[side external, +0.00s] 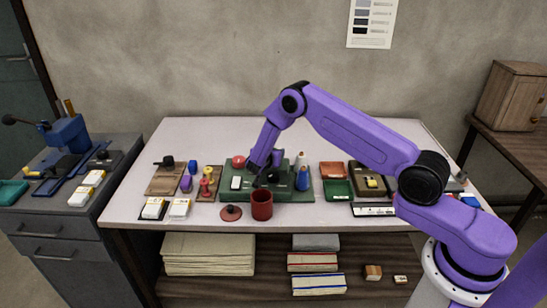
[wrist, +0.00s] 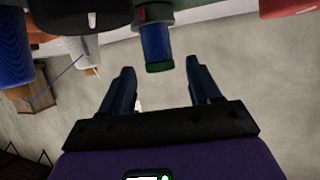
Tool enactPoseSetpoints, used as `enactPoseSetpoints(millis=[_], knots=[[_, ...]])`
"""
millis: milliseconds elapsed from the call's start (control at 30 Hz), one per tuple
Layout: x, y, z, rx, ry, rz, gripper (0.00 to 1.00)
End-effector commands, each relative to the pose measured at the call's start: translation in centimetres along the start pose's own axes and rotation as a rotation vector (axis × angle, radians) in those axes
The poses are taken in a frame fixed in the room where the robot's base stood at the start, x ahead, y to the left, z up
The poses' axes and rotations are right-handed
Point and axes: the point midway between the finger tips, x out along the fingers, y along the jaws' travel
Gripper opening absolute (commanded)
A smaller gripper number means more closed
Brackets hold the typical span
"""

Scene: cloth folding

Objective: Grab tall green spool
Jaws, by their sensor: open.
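I cannot clearly pick out a tall green spool in either view. In the wrist view, an upright-looking piece with a blue body and dark green end (wrist: 158,45) hangs into the picture from the top, inverted. It lines up with the space between the fingertips of my open gripper (wrist: 160,65); I cannot tell whether it is between them or beyond. In the side view, my gripper (side external: 263,178) is low over the green board (side external: 290,194) at the table's middle, and the arm hides part of what stands there.
A green tray (side external: 338,189) lies farther right, and small spools (side external: 206,187) stand left. The table's back left is clear.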

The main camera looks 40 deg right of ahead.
Motion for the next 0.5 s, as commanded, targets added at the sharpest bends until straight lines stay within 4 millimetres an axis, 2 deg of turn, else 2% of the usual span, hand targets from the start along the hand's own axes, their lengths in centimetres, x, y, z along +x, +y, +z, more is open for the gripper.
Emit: enactPoseSetpoints(millis=[33, 200, 500], knots=[[1.0, 0.1, 0.0, 0.003, 0.001, 0.004, 0.62], [2.7, 0.0, 0.0, 0.001, 0.0, 0.0, 0.62], [3.0, 0.0, -0.1, 0.0, 0.0, -0.001, 0.62]])
